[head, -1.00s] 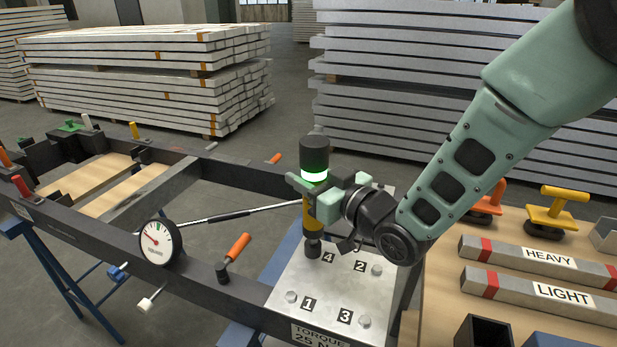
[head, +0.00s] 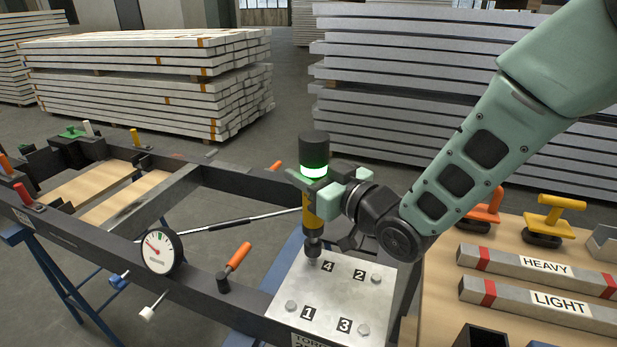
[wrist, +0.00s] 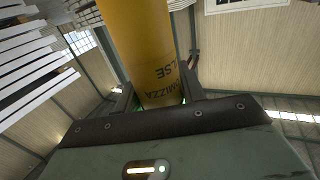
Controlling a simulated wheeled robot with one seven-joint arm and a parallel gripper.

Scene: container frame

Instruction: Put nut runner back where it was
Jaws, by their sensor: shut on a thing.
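The nut runner (head: 314,150) has a black top, a glowing white-green ring and a yellow body ending in a dark socket. My gripper (head: 310,186) is shut around its body and holds it upright. Bolts also stand by labels 1, 2 and 3. In the wrist view the yellow body (wrist: 143,55) stands between the fingers, with part of its lettering visible.
A dark steel frame (head: 205,290) with a dial gauge (head: 158,252) and an orange-handled clamp (head: 237,258) lies left. On the right, a wooden table (head: 440,290) carries HEAVY and LIGHT bars (head: 540,296) and yellow and orange handled tools. Stacked beams fill the back.

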